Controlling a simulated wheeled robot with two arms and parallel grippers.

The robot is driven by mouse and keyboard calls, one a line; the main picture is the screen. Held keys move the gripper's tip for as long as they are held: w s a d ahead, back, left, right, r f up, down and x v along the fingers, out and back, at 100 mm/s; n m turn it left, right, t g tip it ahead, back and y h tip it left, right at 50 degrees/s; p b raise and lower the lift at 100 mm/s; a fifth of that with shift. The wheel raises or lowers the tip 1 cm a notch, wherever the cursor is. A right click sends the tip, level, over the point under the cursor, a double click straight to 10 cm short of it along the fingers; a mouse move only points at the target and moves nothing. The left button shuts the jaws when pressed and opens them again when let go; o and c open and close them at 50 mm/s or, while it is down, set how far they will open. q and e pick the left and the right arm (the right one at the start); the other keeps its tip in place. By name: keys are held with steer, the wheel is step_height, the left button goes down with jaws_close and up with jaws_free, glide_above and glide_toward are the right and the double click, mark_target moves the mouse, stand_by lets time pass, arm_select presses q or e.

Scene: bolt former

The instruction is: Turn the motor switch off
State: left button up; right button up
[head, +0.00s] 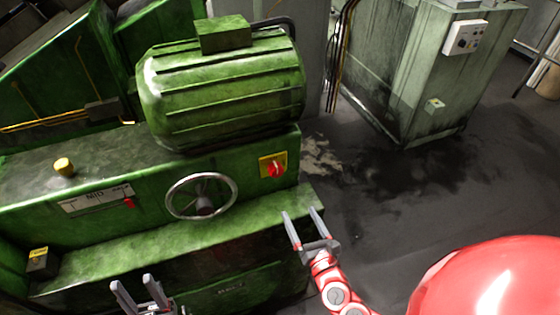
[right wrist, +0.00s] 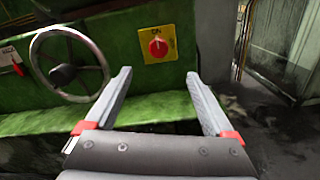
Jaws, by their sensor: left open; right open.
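The motor switch (head: 274,167) is a red rotary knob on a yellow plate on the green machine's front, right of the handwheel. In the right wrist view the knob (right wrist: 158,47) shows a light mark pointing up toward lettering that looks like "ON". My right gripper (head: 303,216) is open and empty, below and to the right of the switch, apart from it. In the right wrist view its fingers (right wrist: 158,80) frame the space below the switch. My left gripper (head: 131,284) is open and empty at the bottom left, in front of the machine's lower ledge.
A metal handwheel (head: 201,196) sits left of the switch, with a green motor (head: 222,95) above. A scale with a red pointer (head: 97,199) is further left. The ledge (head: 180,235) juts out below the switch. A grey-green cabinet (head: 420,75) stands behind right; the floor between is clear.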

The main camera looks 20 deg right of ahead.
mark_target(278, 173)
steer(key=w, duration=0.5)
steer(key=w+p, duration=0.1)
steer(key=w, duration=1)
steer(key=shift+w+a, duration=0.35)
steer(key=shift+a, duration=0.05)
steer(key=shift+f, duration=0.1)
steer(key=c, duration=1.4)
